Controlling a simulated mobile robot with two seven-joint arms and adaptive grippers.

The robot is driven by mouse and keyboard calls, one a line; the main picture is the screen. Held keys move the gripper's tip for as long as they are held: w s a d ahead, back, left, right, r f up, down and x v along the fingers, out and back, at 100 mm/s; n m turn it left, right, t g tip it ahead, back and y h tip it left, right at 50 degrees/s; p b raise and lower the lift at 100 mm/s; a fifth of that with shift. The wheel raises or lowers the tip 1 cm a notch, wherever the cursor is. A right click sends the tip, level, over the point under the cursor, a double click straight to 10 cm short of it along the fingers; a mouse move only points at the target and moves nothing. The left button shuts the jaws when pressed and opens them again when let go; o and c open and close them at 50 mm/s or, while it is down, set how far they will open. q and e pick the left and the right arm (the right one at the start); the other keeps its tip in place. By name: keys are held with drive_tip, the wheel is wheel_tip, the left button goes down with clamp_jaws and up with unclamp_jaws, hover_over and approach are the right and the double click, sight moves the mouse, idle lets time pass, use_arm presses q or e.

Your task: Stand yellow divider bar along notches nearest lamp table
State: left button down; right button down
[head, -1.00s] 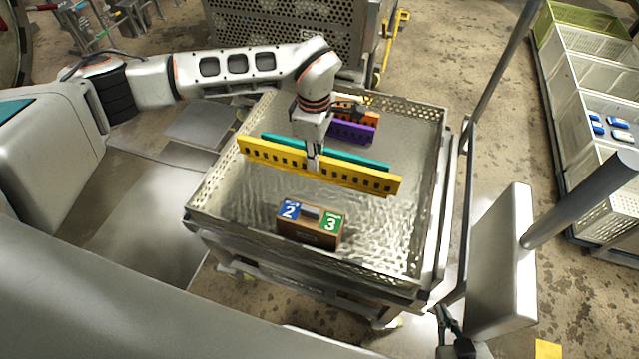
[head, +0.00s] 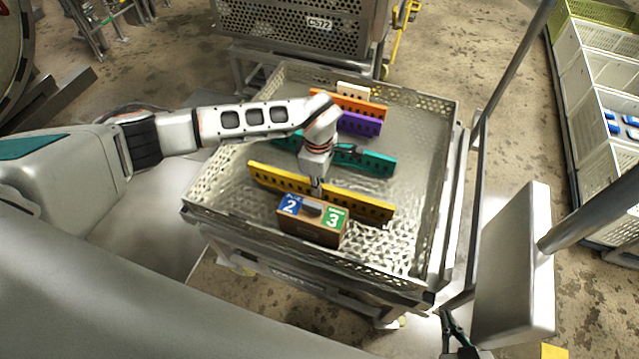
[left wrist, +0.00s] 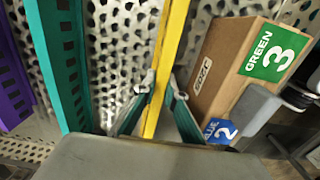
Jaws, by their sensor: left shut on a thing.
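The yellow divider bar (head: 362,205) is a long notched strip above the perforated metal tray (head: 215,190), just behind the brown box (head: 313,229) with blue 2 and green 3 labels. My left gripper (head: 317,188) is shut on the bar's middle; in the left wrist view the yellow bar (left wrist: 170,60) runs between its two fingers (left wrist: 153,105). I cannot tell whether the bar touches the tray floor. My right gripper (head: 457,340) shows only in part at the bottom edge, near the tray's front right corner. I see no lamp table that I can name for sure.
Teal (head: 365,161), purple (head: 360,123) and orange (head: 360,104) divider bars and a small cream piece (head: 352,91) stand farther back in the tray. A grey panel on a post (head: 512,265) is at right. White crates (head: 590,120) stand beyond it.

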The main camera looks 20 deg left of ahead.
use_arm(q)
drive_tip(key=shift+w+r, duration=0.1)
drive_tip(key=shift+r, duration=0.1)
drive_tip(key=shift+f, duration=0.2)
drive_tip(key=c, duration=2.1)
unclamp_jaws()
use_arm(e)
drive_tip(key=shift+w+r, duration=0.15)
drive_tip(key=shift+r, duration=0.1)
